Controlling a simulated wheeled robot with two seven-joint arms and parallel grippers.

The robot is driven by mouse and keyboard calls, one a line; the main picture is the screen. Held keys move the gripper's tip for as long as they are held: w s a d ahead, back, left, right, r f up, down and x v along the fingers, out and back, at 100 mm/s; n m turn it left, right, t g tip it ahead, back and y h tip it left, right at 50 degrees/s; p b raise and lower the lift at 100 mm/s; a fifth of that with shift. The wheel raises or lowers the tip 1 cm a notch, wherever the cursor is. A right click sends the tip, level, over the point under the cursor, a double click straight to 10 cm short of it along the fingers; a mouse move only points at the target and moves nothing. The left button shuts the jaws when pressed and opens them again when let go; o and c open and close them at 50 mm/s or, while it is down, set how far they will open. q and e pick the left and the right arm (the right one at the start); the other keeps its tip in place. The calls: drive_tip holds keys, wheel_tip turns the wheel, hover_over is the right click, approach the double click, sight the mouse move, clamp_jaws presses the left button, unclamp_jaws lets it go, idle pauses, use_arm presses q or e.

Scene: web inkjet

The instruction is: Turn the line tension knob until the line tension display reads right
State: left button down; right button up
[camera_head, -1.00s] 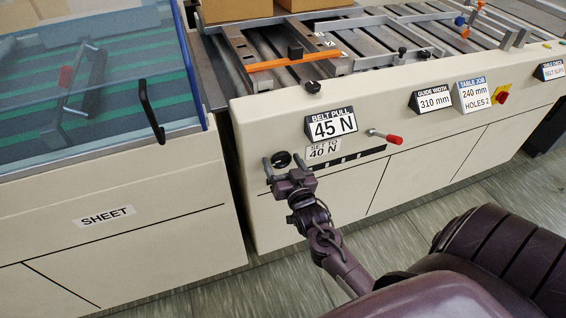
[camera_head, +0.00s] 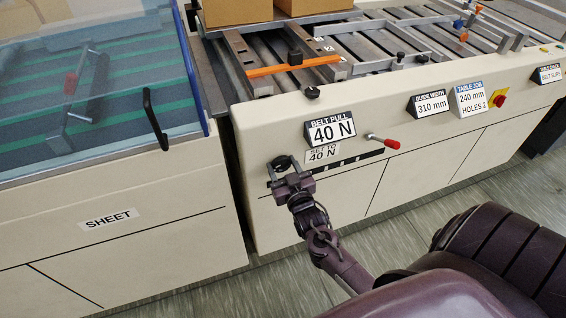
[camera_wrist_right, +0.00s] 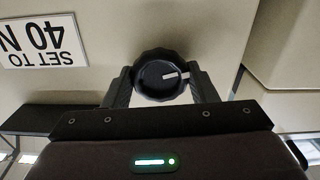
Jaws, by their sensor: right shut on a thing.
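The black knob (camera_wrist_right: 162,77) with a white pointer mark sits on the cream machine front. My right gripper (camera_wrist_right: 164,88) is shut on the knob, with one finger on each side of it. In the head view the right gripper (camera_head: 282,165) covers part of the knob at the panel's left end. The display (camera_head: 331,130), labelled BELT PULL, reads 40 N. The label below it (camera_head: 322,153) says SET TO 40 N and also shows upside down in the wrist view (camera_wrist_right: 45,42). My left gripper is not in view.
A red-tipped lever (camera_head: 385,141) sticks out right of the display. A glass-covered sheet unit (camera_head: 110,170) with a black handle (camera_head: 154,125) stands to the left. Farther right are a GUIDE WIDTH sign (camera_head: 429,104) and a red switch (camera_head: 498,98).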

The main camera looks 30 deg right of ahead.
drive_tip(key=shift+n, duration=0.4)
drive_tip(key=o, duration=1)
drive_tip(key=v, duration=0.7)
drive_tip(key=shift+s+a, duration=0.1)
drive_tip(key=shift+s, duration=0.3)
